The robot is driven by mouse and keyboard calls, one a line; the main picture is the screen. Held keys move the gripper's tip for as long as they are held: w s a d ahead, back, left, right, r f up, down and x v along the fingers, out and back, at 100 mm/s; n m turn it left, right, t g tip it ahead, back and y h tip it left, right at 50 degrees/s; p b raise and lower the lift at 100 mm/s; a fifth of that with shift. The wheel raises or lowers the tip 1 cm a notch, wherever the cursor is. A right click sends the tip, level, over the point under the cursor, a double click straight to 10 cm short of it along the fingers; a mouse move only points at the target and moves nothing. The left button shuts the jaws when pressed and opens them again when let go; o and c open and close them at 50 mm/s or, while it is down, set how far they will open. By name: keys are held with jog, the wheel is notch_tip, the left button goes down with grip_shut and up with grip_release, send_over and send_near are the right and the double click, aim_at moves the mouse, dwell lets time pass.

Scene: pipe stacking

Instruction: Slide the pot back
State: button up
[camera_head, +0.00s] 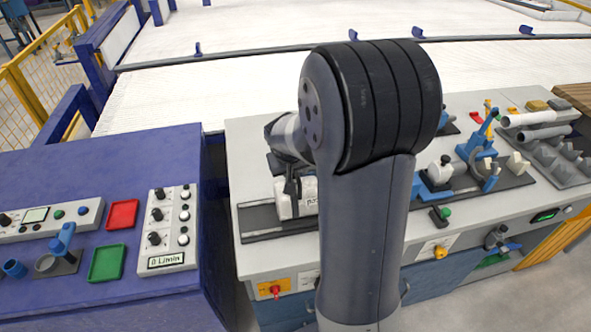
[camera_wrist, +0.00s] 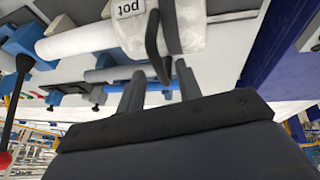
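The pot (camera_head: 308,200) is a white block labelled "pot" on a dark rail (camera_head: 262,222) on the grey bench; my arm hides its right part. In the head view my gripper (camera_head: 292,184) is at the pot, mostly hidden by my arm.
A blue bench (camera_head: 110,180) with a control panel (camera_head: 168,225), a red tray (camera_head: 122,214) and a green tray (camera_head: 107,263) stands at left. Blue clamp fixtures (camera_head: 480,145) and grey pipes (camera_head: 540,133) are at right. A pale conveyor (camera_head: 220,90) lies behind.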

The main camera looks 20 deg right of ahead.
jog(key=shift+w+f, duration=0.1)
jog(key=shift+f, duration=0.1)
jog(key=shift+c, duration=0.3)
grip_shut()
